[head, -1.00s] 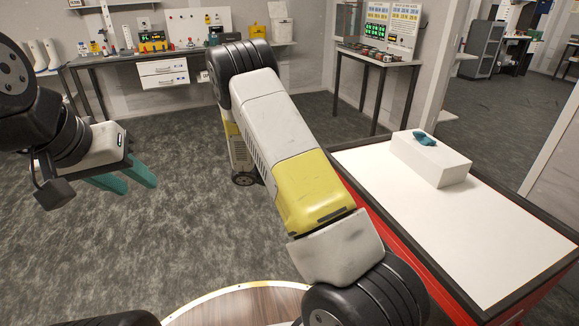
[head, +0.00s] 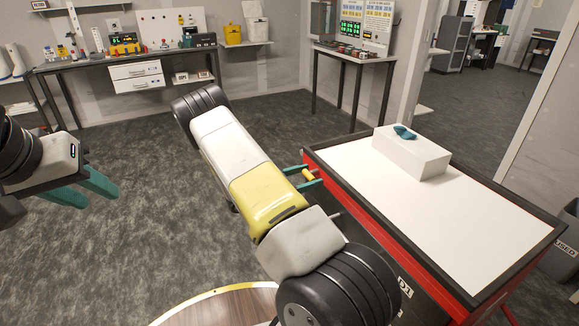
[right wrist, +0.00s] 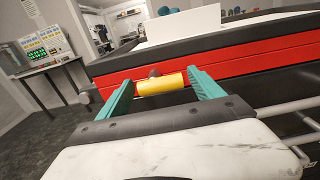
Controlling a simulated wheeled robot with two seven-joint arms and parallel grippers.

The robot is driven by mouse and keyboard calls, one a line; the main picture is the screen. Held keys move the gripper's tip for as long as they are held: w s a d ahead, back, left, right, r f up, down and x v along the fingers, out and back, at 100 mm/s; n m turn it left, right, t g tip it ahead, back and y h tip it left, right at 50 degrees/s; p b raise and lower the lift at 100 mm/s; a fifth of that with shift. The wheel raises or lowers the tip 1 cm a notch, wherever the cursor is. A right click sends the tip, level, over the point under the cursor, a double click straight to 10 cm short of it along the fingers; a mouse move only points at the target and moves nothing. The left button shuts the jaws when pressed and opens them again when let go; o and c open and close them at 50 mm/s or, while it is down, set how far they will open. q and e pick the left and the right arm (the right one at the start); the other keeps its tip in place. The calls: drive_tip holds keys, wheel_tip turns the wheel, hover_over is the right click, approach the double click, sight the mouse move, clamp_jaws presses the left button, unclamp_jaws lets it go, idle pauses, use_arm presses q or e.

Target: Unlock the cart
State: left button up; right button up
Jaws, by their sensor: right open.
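The cart (head: 480,214) has a white top, a dark rim and red sides, and stands at the right in the head view. In the right wrist view its red side (right wrist: 225,62) is straight ahead. A yellow cylindrical handle (right wrist: 161,83) sticks out in front of that side; it also shows in the head view (head: 308,175). My right gripper (right wrist: 159,78) is open, with its teal fingers on either side of the yellow handle. I cannot tell whether they touch it. My left gripper (head: 101,198) is open and empty at the left, away from the cart.
A white block (head: 412,160) with a teal object (head: 404,132) on it stands on the cart. A workbench (head: 130,62) and a side table (head: 355,58) stand along the back wall. A grey bin (head: 562,245) is at the right. The floor at left is clear.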

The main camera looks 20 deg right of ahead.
drive_tip(key=shift+d, duration=0.2)
drive_tip(key=c, duration=1.4)
